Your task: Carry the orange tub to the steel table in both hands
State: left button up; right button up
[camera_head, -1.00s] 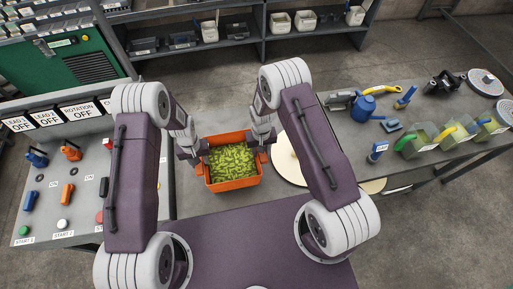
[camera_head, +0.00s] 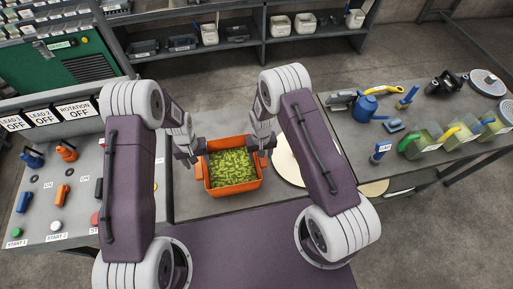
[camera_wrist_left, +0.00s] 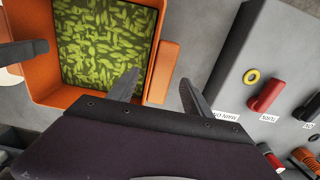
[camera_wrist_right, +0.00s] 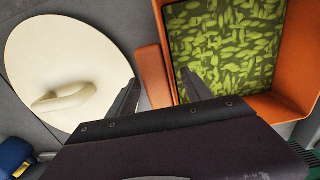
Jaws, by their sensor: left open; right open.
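The orange tub (camera_head: 236,187) is full of green pellets and sits on a grey worktop (camera_head: 195,207) in front of me. It has an orange side handle at each end. My left gripper (camera_head: 195,153) is open at its left handle; in the left wrist view that handle (camera_wrist_left: 163,72) lies between the fingertips. My right gripper (camera_head: 262,150) is open at the right handle; in the right wrist view that handle (camera_wrist_right: 152,77) lies between the fingertips. I cannot tell whether the fingers touch the handles. A grey table (camera_head: 345,150) with tools on it stands to the right.
A cream round disc (camera_head: 288,165) lies right beside the tub. A control console (camera_head: 65,215) with knobs and buttons stands to the left. The right table carries a blue can (camera_head: 366,107) and several clear bins (camera_head: 425,140). A shelf (camera_head: 235,45) stands behind.

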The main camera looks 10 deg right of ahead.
jog(key=shift+s, duration=0.1)
pick_arm(q)
notch_tip(320, 180, up, 8)
jog(key=shift+r, duration=0.15)
pick_arm(e)
notch_tip(320, 180, up, 12)
pick_arm(q)
jog(key=shift+s, duration=0.2)
pick_arm(e)
jog(key=shift+s, duration=0.1)
